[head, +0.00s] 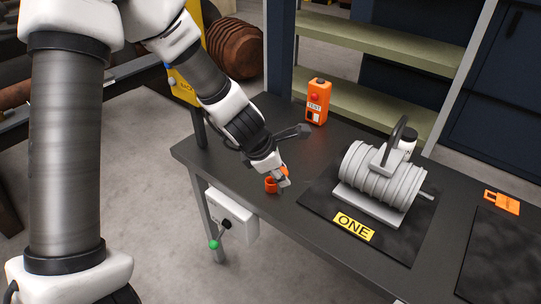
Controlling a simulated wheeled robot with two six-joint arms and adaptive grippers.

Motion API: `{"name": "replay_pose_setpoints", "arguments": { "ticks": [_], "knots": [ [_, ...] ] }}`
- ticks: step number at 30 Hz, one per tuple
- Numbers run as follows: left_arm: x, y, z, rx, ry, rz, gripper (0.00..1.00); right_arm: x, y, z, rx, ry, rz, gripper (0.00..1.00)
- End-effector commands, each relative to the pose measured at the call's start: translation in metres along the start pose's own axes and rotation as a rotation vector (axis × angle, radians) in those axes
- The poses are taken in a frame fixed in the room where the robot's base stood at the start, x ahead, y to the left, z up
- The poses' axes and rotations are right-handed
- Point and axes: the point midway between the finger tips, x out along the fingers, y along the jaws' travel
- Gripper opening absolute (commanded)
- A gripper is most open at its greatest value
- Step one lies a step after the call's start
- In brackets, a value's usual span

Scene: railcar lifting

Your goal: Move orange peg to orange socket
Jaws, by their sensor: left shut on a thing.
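My left gripper (284,181) reaches down over the near left part of the dark table and is shut on a small orange piece (271,185), which looks like the orange peg. The fingers partly cover the piece. Its lower end is close to the tabletop; I cannot tell whether it touches. I cannot make out the orange socket as a separate thing; it may be hidden at the gripper. My right gripper is out of view.
A grey ribbed motor (378,180) stands on a dark mat with a yellow "ONE" label (354,226). An orange test box (318,101) stands behind. A flat orange tag (502,202) lies at the right. A white switch box (232,214) hangs below the table's front edge.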

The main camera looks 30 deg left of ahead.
Motion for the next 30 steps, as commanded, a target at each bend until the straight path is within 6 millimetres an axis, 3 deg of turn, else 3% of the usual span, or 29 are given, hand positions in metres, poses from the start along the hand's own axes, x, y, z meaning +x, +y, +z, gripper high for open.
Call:
{"name": "replay_pose_setpoints", "arguments": {
  "ticks": [1,3,11,13,16,29,30],
  "knots": [
    [-0.009,0.015,0.000,-0.008,0.001,-0.003,0.00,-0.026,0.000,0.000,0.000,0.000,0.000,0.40],
    [-0.004,0.031,-0.005,-0.005,0.001,-0.002,0.00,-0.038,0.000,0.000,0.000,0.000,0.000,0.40],
    [0.008,0.059,-0.017,0.001,0.001,0.000,0.00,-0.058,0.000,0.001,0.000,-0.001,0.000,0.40],
    [0.031,0.054,-0.028,0.003,0.001,0.000,0.00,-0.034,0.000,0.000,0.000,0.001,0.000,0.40],
    [0.047,0.050,-0.035,0.004,0.001,0.000,0.00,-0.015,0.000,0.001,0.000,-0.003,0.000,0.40],
    [0.049,0.049,-0.035,0.004,0.000,0.000,0.00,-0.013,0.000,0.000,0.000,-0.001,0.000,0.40],
    [0.047,0.049,-0.035,0.004,0.000,0.000,0.47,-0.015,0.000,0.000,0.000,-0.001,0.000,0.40]
  ]
}}
